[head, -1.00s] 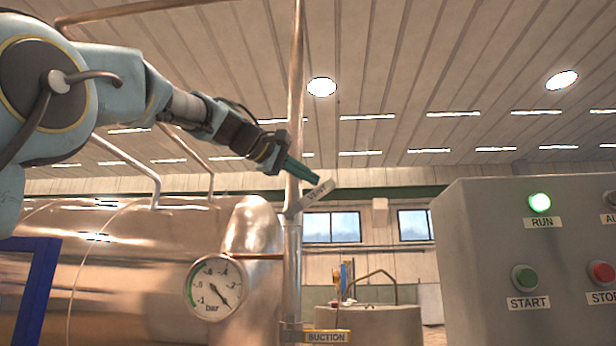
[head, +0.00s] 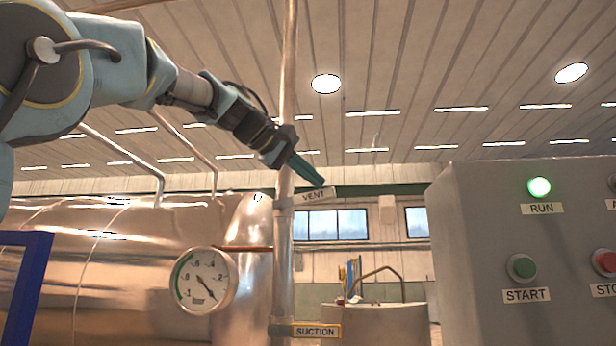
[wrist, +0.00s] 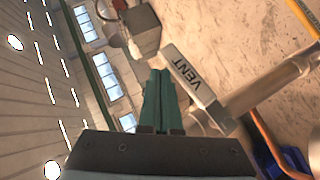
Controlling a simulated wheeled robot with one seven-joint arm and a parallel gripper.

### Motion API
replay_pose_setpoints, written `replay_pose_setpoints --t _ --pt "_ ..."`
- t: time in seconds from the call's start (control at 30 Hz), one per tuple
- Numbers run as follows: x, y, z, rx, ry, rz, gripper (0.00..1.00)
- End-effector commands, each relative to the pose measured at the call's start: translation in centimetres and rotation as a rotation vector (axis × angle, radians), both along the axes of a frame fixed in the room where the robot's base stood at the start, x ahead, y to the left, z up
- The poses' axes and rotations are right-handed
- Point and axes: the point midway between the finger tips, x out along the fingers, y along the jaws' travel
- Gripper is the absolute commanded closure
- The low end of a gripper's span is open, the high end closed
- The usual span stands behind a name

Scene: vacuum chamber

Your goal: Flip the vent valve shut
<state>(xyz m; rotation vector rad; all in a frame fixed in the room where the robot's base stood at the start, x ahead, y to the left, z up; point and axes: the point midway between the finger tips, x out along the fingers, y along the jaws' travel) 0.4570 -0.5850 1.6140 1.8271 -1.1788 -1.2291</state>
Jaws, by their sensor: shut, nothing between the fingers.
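The vent valve's lever, a pale bar marked VENT (head: 316,196), sticks out to the right from the upright copper-coloured pipe (head: 284,235) in the head view. It lies close to level, its free end slightly raised. In the wrist view the VENT lever (wrist: 195,78) is just right of the fingers and joins the pipe (wrist: 268,88). My gripper (head: 322,184) is shut and empty, its green fingers slanting down to the right with the tips at the lever's upper side. The fingers also show in the wrist view (wrist: 160,88). I cannot tell whether they touch the lever.
A pressure gauge (head: 202,280) and a shiny metal vessel (head: 130,235) stand at the left. A SUCTION label (head: 317,331) is lower on the pipe. A grey control box (head: 470,250) with a lit green RUN lamp (head: 539,187) fills the right side.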

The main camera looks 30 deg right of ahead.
Motion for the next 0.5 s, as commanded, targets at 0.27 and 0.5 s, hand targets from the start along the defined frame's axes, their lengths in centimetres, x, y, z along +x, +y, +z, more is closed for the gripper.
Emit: replay_pose_setpoints --t 0.27,0.5 --pt "-0.47 -0.57 -1.23 -0.001 0.001 -0.001 1.00" --pt "-0.59 -0.71 -1.50 -0.001 0.000 0.000 1.00"
